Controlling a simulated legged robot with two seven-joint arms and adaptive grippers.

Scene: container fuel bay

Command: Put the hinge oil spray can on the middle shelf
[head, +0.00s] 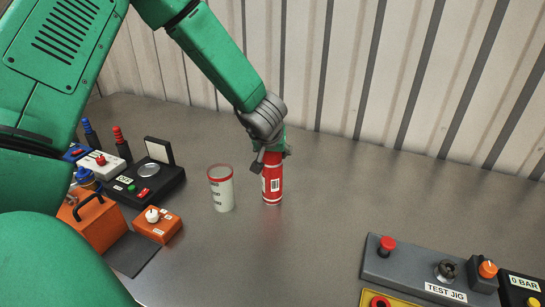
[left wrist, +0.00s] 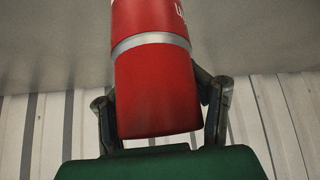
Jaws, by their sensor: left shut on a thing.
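A red spray can (head: 272,183) with a white barcode label stands upright on the grey metal bench in the head view. I take it for the hinge oil can, but its name is not readable. My left gripper (head: 272,155) is shut on the can's upper part from above. In the left wrist view the red can (left wrist: 155,85) with a silver ring sits between the fingers of the left gripper (left wrist: 160,120). The middle shelf is not in view. My right gripper is not in view.
A pale cup with a red rim (head: 221,190) stands just left of the can. Orange and black devices (head: 157,225) crowd the bench's left side. A grey test jig panel (head: 430,270) sits at front right. A corrugated wall (head: 400,70) closes the back.

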